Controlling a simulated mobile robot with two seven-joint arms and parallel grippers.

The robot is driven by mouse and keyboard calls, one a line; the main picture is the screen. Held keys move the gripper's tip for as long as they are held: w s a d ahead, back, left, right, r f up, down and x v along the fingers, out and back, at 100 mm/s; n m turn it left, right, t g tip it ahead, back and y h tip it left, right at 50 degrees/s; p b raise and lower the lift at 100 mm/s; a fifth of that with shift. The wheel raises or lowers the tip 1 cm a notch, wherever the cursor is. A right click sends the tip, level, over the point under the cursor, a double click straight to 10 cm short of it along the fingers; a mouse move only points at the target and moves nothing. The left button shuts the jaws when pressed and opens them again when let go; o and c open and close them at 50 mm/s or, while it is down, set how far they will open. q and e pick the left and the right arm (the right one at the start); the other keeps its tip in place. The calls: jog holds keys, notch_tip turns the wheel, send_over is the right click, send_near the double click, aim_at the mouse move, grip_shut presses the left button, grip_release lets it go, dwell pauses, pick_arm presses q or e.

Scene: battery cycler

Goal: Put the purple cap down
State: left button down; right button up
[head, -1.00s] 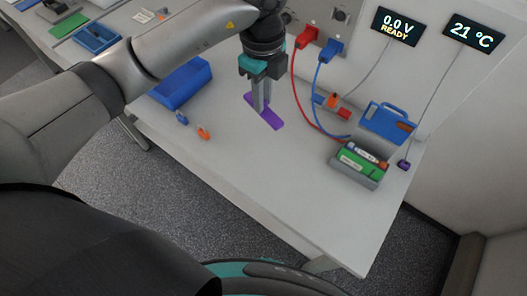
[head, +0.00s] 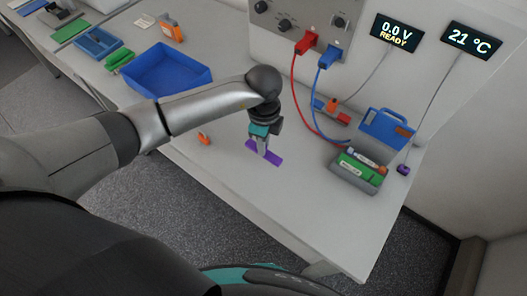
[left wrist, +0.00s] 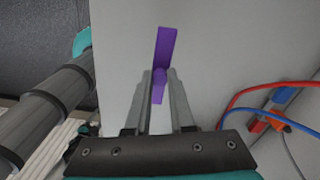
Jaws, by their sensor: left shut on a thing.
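The purple cap (head: 268,156) is a flat, long piece. My left gripper (head: 262,150) is shut on it and points down over the front part of the white table. In the left wrist view the purple cap (left wrist: 165,48) sits between the two fingertips (left wrist: 159,77), with its longer end pointing away from the gripper. I cannot tell whether the cap touches the table. My right gripper is not in view.
A small orange piece (head: 203,138) lies left of the gripper. A blue bin (head: 158,75) stands behind my left arm. At right are a grey holder with a green cell (head: 358,168), a blue case (head: 387,128) and red and blue cables (head: 318,95). The front table (head: 285,215) is clear.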

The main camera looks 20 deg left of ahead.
pick_arm(q)
jog(key=shift+f, duration=2.25)
jog(key=shift+f+b, duration=0.15)
jog(key=shift+b, duration=0.15)
jog(key=c, duration=0.8)
grip_release()
jog(key=shift+r, duration=0.3)
notch_tip(320, 180, up, 12)
jog(key=shift+f+p, duration=0.1)
jog(key=shift+p, duration=0.25)
